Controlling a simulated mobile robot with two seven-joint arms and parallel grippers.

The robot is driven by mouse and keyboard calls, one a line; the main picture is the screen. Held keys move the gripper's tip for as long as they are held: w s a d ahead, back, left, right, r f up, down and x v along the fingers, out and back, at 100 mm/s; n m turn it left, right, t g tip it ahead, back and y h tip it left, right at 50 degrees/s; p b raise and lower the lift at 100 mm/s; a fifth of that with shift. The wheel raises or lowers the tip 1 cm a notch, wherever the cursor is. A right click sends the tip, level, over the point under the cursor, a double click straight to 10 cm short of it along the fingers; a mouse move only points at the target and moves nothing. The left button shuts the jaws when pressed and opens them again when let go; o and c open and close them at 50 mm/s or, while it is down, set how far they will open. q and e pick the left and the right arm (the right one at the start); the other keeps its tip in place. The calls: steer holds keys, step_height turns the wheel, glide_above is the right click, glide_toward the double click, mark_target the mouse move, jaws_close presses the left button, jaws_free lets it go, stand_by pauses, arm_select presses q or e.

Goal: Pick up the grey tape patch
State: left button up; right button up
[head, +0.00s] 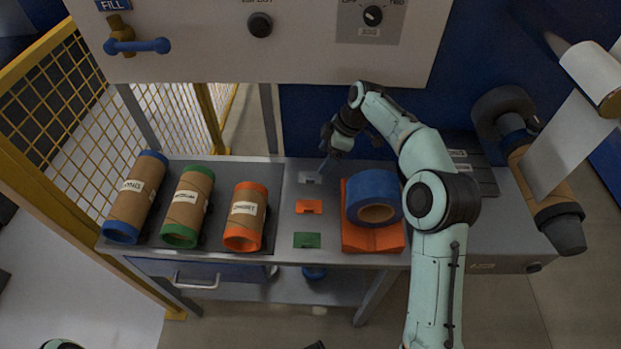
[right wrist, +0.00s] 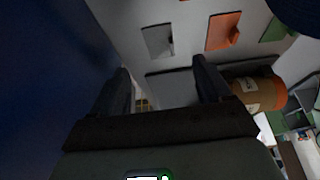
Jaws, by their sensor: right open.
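The grey tape patch (head: 309,177) lies flat on the grey bench top, at the back of a column of patches. It also shows in the right wrist view (right wrist: 157,41), beyond the fingertips, with a small raised tab. My right gripper (head: 323,168) is above the bench, just right of the grey patch in the head view. In the right wrist view its two fingers (right wrist: 162,78) stand wide apart with nothing between them. The gripper is open and appears clear of the patch. My left gripper is not in view.
An orange patch (head: 309,207) and a green patch (head: 307,240) lie in front of the grey one. A blue tape roll (head: 374,190) sits on an orange stand (head: 361,238) to the right. Three brown rollers, including a green-ended one (head: 187,207), lie left. A panel (head: 210,45) rises behind.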

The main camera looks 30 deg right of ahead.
mark_target(313, 178)
steer(key=x, duration=0.7)
steer(key=shift+d+f+b, duration=0.1)
steer(key=shift+f+b, duration=0.15)
steer(key=shift+b, duration=0.1)
steer(key=c, duration=0.9)
